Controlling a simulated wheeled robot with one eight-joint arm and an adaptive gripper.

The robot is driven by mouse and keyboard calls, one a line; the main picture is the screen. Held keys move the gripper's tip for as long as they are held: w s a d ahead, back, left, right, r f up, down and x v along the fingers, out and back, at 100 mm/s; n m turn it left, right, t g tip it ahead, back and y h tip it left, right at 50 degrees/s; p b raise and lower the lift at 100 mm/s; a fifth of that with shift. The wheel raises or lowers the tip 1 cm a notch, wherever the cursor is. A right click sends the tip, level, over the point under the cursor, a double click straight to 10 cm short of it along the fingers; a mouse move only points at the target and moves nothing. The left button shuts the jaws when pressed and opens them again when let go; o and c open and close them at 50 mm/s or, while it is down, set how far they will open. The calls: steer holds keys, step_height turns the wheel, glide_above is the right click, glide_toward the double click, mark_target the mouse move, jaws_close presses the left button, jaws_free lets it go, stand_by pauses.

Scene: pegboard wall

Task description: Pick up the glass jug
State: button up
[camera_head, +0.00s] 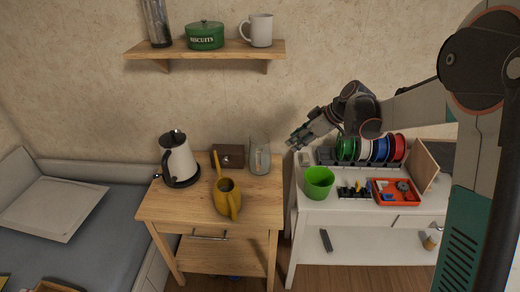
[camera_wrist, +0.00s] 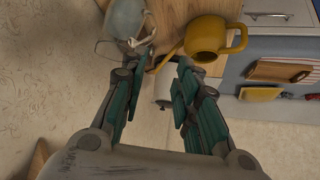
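The clear glass jug (camera_head: 259,155) stands upright at the back right corner of the wooden table (camera_head: 158,208), near the wall. In the wrist view the jug (camera_wrist: 124,18) is at the top, left of centre, partly cut off by the frame edge and overlapped by the left finger tip. My gripper (camera_head: 291,142) is to the right of the jug, apart from it. In the wrist view my gripper (camera_wrist: 163,68) has its two green-padded fingers spread, with nothing held between them.
A yellow watering can (camera_head: 227,198), a kettle (camera_head: 180,160) and a dark wooden box (camera_head: 228,156) share the table. A shelf (camera_head: 200,50) hangs above. A green cup (camera_head: 318,183) and spools (camera_head: 368,148) are on the white unit (camera_head: 320,218) at right.

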mark_target(260, 158)
steer(key=w+a+f+n+y, duration=0.2)
steer(key=w+f+n, duration=0.3)
steer(key=f, duration=0.6)
steer(key=w+a+f+m+b, duration=0.1)
steer(key=w+a+f+b, duration=0.2)
steer(key=a+f+b, duration=0.2)
steer(key=a+f, duration=0.3)
steer(key=a, duration=0.1)
steer(key=shift+w+f+g, duration=0.35)
steer(key=shift+w+g, duration=0.05)
steer(key=shift+a, duration=0.1)
jaws_close()
